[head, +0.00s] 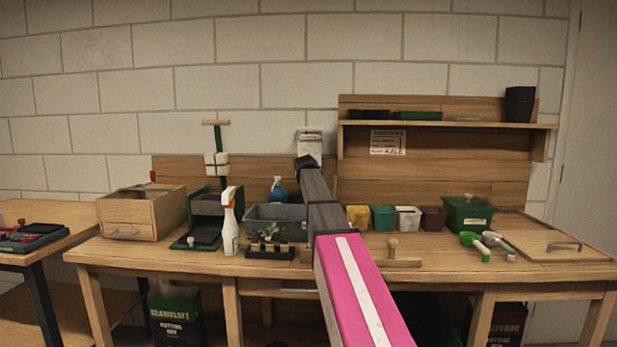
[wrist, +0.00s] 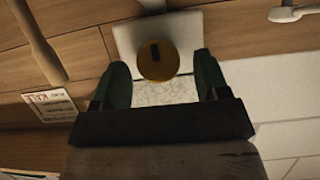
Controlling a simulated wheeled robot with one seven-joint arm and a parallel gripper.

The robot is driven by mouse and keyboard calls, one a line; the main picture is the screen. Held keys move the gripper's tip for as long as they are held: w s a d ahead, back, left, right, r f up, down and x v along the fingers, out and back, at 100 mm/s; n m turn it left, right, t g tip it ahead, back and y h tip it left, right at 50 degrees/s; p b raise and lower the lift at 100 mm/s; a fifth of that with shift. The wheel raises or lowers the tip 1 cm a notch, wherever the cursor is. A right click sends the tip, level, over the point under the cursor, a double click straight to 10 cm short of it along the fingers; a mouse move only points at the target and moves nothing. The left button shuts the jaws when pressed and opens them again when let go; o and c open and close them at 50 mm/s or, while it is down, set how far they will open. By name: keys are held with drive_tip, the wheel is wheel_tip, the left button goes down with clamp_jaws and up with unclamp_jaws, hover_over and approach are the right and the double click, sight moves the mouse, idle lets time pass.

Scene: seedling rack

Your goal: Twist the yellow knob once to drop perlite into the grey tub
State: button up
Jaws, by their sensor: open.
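The yellow knob (wrist: 156,64) shows in the wrist view as a round disc with a short dark mark, on the white face of a dispenser (wrist: 128,38). My gripper (wrist: 163,72) is open, with one dark green finger on each side of the knob and a gap on both sides. I cannot tell whether the fingertips reach past its face. In the head view my gripper (head: 307,163) is in front of the wall dispenser (head: 310,143), and my arm hides the knob. The grey tub (head: 262,214) stands on the bench below, partly behind my arm.
A white spray bottle (head: 230,225) and a black seedling tray (head: 270,252) stand before the tub. A shelf (head: 440,125) juts out right of the dispenser.

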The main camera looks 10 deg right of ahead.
drive_tip(key=shift+w+d+f, duration=0.15)
drive_tip(key=shift+w+f, duration=0.05)
drive_tip(key=shift+w, duration=0.25)
drive_tip(key=c, duration=0.9)
